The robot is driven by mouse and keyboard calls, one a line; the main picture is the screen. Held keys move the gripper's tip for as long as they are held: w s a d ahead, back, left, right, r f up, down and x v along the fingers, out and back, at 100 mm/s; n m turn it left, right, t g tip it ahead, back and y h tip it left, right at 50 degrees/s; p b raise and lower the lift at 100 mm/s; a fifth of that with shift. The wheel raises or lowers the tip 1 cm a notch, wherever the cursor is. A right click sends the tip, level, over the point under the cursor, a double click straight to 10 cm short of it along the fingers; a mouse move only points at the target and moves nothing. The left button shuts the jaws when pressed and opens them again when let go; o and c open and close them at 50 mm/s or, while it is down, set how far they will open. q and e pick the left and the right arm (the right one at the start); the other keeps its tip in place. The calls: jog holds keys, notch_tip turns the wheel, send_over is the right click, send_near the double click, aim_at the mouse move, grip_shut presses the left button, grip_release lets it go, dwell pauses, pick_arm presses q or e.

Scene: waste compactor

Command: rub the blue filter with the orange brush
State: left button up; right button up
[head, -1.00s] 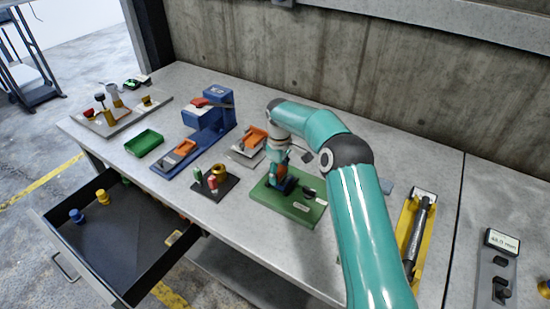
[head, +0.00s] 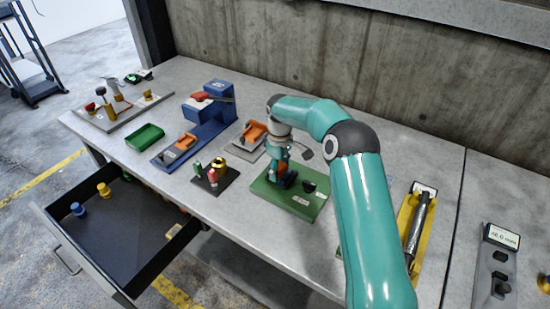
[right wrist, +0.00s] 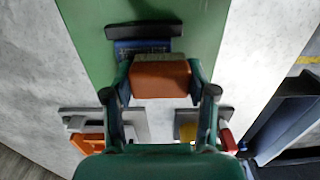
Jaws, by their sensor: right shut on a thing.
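The orange brush (right wrist: 160,80) shows as an orange block between the fingers of my right gripper (right wrist: 160,90), which is shut on it. In the head view the right gripper (head: 281,166) is low over the left part of a green board (head: 304,207). The blue filter (right wrist: 140,46) lies on the board, just beyond the brush in the wrist view, and shows partly beside the gripper in the head view (head: 289,180). I cannot tell whether brush and filter touch. My left gripper is not in view.
A black piece (head: 310,187) stands on the board. To the left are a dark plate (head: 215,184) with small parts, a grey stand (head: 250,148) with an orange piece, and a blue press (head: 208,117). An open drawer (head: 125,225) juts out at front left.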

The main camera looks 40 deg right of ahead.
jog(key=shift+s+a+f, duration=0.1)
jog(key=shift+s+a, duration=0.05)
jog(key=shift+a, duration=0.35)
jog(key=shift+s+a+r, duration=0.15)
jog(key=shift+a+r, duration=0.05)
jog(key=shift+a, duration=0.05)
jog(key=shift+s+d+r+p, duration=0.15)
jog(key=shift+r+p, duration=0.1)
jog(key=shift+r, duration=0.25)
jog(key=shift+w+d+r+p, duration=0.15)
jog(key=shift+r+p, duration=0.1)
jog(key=shift+r, duration=0.55)
jog(key=shift+a+r+p, duration=0.15)
jog(key=shift+r+p, duration=1)
jog(key=shift+r, duration=0.4)
jog(key=shift+w+a+r, duration=0.1)
jog(key=shift+w+r, duration=0.1)
jog(key=shift+r, duration=0.65)
jog(key=shift+s+r, duration=0.1)
jog(key=shift+r, duration=0.2)
